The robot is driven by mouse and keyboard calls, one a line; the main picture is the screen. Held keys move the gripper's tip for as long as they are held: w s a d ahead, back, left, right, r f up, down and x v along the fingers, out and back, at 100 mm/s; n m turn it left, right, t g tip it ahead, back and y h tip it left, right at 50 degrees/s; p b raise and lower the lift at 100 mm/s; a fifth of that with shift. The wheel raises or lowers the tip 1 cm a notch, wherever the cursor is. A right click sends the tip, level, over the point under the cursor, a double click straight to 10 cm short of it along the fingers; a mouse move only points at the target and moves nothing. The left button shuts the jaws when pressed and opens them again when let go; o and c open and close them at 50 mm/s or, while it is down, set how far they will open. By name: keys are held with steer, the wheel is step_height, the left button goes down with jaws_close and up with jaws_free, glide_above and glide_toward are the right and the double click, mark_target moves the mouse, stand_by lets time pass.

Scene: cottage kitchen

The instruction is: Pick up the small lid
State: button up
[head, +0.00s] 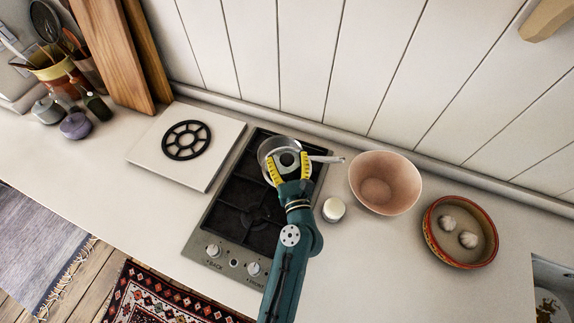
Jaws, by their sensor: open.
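A small round metal pan (267,149) sits on the back of the gas hob, its handle (328,159) pointing right. A round grey piece with a dark centre shows over the pan between my fingers; I cannot tell whether it is the small lid or part of my gripper. My gripper (287,161) is open, its yellow fingertips spread over the pan. I cannot tell whether they touch anything. My gripper and arm hide the near side of the pan.
The hob (234,217) has dark grates and front knobs. A small white round container (333,210), a pink bowl (385,182) and a red-rimmed dish (444,254) with two pale bulbs stand right. A white board (153,142) with a black trivet (187,140) lies left.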

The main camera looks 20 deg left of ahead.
steer(key=shift+r, duration=0.1)
jaws_close()
